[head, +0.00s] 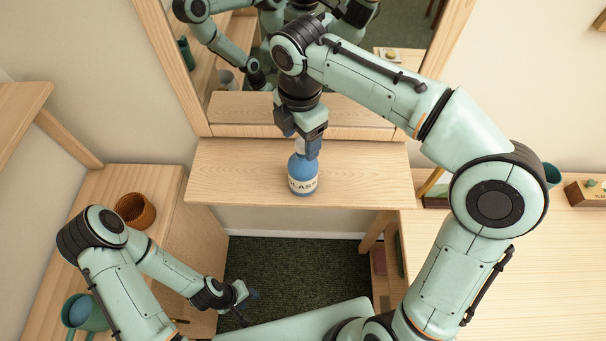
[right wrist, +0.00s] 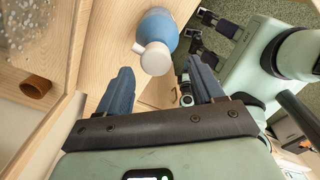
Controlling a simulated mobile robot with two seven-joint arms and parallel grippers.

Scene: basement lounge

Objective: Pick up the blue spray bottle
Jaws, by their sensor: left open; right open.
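The blue spray bottle (head: 302,176) stands upright on the wooden shelf below the mirror, its label reading "GLASS". In the right wrist view the bottle (right wrist: 160,32) shows its blue body and white top, just beyond the fingertips. My right gripper (head: 305,145) is above and around the bottle's top in the head view, and it partly hides the white spray head. In the right wrist view its two fingers (right wrist: 160,75) are spread apart, with the white top near the gap between them. My left gripper (head: 247,300) is open and empty, low at the left, away from the bottle.
The shelf (head: 232,172) is otherwise clear. A mirror (head: 235,105) stands right behind it and reflects my arms. A brown woven cup (head: 136,210) and a teal pot (head: 85,312) are on the left wooden surface. A wooden table (head: 500,260) is at the right.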

